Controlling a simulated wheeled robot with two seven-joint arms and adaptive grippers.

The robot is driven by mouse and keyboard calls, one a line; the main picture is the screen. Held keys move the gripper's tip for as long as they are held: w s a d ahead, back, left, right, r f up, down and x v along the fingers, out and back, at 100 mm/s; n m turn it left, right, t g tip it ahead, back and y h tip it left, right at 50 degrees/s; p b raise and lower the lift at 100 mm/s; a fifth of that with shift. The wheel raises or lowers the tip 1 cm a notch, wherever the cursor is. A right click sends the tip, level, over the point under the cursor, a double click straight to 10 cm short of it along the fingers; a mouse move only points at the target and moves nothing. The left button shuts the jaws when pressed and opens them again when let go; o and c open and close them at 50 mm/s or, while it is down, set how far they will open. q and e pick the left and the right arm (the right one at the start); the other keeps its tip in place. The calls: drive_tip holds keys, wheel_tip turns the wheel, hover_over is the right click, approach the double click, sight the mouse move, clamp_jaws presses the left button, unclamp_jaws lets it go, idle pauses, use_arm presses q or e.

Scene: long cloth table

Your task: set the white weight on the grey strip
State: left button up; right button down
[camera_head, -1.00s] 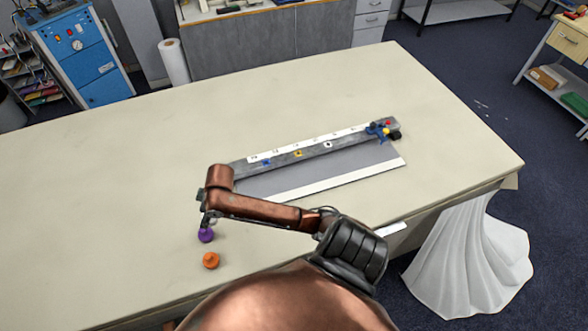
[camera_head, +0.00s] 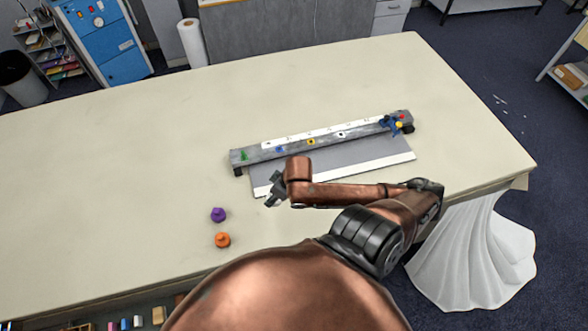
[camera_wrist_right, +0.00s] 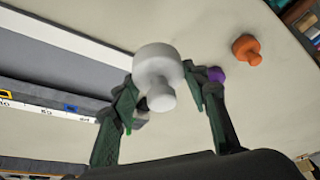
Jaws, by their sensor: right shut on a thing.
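The white weight (camera_wrist_right: 158,68) is a knobbed cylinder between the fingertips of my right gripper (camera_wrist_right: 160,80) in the right wrist view. The gripper is shut on it. In the head view my right gripper (camera_head: 273,190) is over the near left end of the board; I cannot make out the weight there. The flat grey strip (camera_head: 345,162) lies between a raised grey rail (camera_head: 262,155) and a white front band (camera_head: 375,170). It also shows in the right wrist view (camera_wrist_right: 60,65). My left gripper is not in view.
A purple weight (camera_head: 218,214) and an orange weight (camera_head: 222,240) stand on the table left of my right arm. A blue, yellow and red fitting (camera_head: 397,123) sits at the rail's right end. The table (camera_head: 130,170) is clear to the left.

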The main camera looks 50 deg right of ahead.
drive_tip(key=w+d+f+p, duration=0.1)
drive_tip(key=w+d+f, duration=0.3)
drive_tip(key=w+d+f+p, duration=0.1)
drive_tip(key=w+d+f, duration=0.3)
drive_tip(key=d, duration=0.1)
drive_tip(key=shift+w+d+f, duration=0.1)
drive_tip(key=shift+w+d, duration=0.05)
drive_tip(key=shift+w, duration=0.2)
drive_tip(key=shift+w+d+f+p, duration=0.3)
drive_tip(key=shift+w+d+f, duration=0.15)
drive_tip(key=shift+f, duration=1.8)
drive_tip(key=shift+s+f, duration=0.1)
drive_tip(key=c, duration=1.1)
unclamp_jaws()
drive_tip(key=shift+s, duration=0.1)
drive_tip(key=shift+c, duration=0.2)
drive_tip(key=v, duration=1.2)
drive_tip(key=shift+b, duration=0.3)
